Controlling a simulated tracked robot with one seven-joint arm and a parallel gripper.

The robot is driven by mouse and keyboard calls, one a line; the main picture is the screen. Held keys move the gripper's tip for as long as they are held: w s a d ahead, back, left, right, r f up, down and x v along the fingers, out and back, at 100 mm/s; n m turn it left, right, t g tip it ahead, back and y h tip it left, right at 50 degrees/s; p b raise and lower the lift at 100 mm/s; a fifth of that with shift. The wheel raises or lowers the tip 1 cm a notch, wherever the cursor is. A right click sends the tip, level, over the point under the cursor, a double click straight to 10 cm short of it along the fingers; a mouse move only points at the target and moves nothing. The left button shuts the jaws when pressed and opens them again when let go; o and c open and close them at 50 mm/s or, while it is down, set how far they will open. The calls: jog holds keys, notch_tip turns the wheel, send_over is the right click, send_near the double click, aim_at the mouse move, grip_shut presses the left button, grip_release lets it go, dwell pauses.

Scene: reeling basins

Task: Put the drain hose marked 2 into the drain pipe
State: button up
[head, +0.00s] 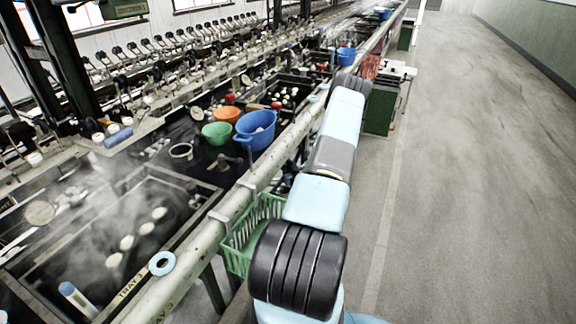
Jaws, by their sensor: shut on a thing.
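I cannot make out a drain hose marked 2 in the head view, nor a part that is clearly the drain pipe. My own pale blue and grey arm reaches away along the right side of the basins and covers what lies behind it. My gripper does not show; the far end of the arm hides it, so I cannot see what it holds.
A long pale rail (237,198) edges the steaming basin (100,240). A green crate (240,237) hangs beside it. Blue (256,130), orange (227,113) and green (216,132) bowls stand beyond. A green cabinet (380,111) stands by the clear floor (480,180).

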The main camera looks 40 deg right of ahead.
notch_tip(320, 180, down, 3)
jog(key=shift+r, duration=0.1)
dwell(0.6)
jog(key=s+d, duration=0.3)
jog(key=s, duration=0.6)
jog(key=shift+d, duration=0.4)
dwell(1.5)
jog(key=shift+s, duration=0.25)
